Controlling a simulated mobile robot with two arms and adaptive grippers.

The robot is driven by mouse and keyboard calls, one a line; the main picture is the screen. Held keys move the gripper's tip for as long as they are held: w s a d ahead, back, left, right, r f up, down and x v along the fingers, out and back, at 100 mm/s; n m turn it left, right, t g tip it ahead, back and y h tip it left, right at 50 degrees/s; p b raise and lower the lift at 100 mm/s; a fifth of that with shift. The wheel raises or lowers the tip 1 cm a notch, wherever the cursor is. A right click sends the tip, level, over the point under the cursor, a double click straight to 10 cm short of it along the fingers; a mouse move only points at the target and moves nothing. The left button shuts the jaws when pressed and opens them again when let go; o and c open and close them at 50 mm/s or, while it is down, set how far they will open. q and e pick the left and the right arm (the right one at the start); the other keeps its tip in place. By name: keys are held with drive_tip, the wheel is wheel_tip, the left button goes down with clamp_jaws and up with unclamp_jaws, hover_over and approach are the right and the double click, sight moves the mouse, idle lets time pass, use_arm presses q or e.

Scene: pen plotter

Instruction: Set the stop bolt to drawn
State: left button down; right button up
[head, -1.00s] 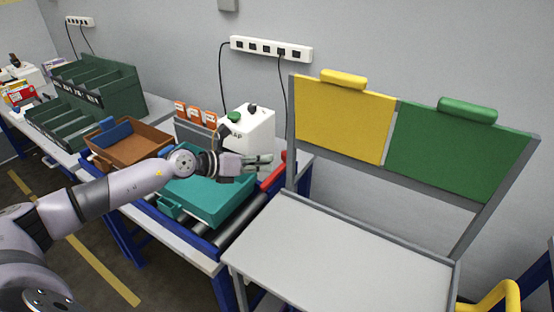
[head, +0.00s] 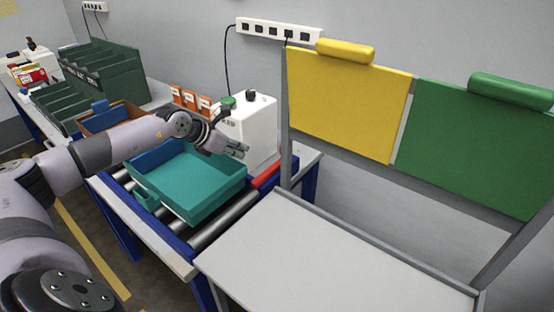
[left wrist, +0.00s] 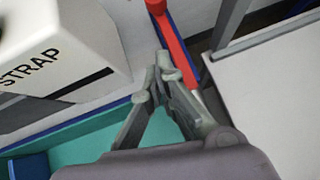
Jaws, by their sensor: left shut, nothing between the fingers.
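A red bar (head: 267,175) lies at the right end of the roller conveyor, beside the grey bench; the left wrist view shows it too (left wrist: 172,38), running past the fingertips. I cannot tell which part is the stop bolt or how it is set. My left gripper (head: 243,149) is shut and empty, above the far right corner of the teal tray (head: 185,212), in front of the white strap machine (head: 258,122). In the left wrist view its fingertips (left wrist: 158,75) meet near the red bar; contact is not clear. My right gripper is not in view.
The grey bench (head: 320,255), with yellow (head: 345,105) and green (head: 475,150) panels behind it, stands right of the conveyor and is bare. A brown tray (head: 95,122) sits at the conveyor's left. Rollers (head: 225,217) show in front of the teal tray.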

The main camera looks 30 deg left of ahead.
use_arm(q)
drive_tip(key=shift+w+d+f, duration=0.15)
drive_tip(key=shift+w+f, duration=0.35)
drive_tip(key=shift+w+d+r+p+x, duration=0.1)
drive_tip(key=shift+w+r+p+x, duration=0.35)
drive_tip(key=shift+x, duration=1.55)
drive_tip(key=shift+w+d+r+p+x, duration=0.15)
drive_tip(key=shift+p+x, duration=0.4)
drive_tip(key=shift+x, duration=1.45)
drive_tip(key=shift+w+d+r+p+x, duration=0.1)
drive_tip(key=shift+w+r+p+x, duration=0.25)
drive_tip(key=shift+x, duration=1.7)
drive_tip(key=shift+s+a, duration=0.1)
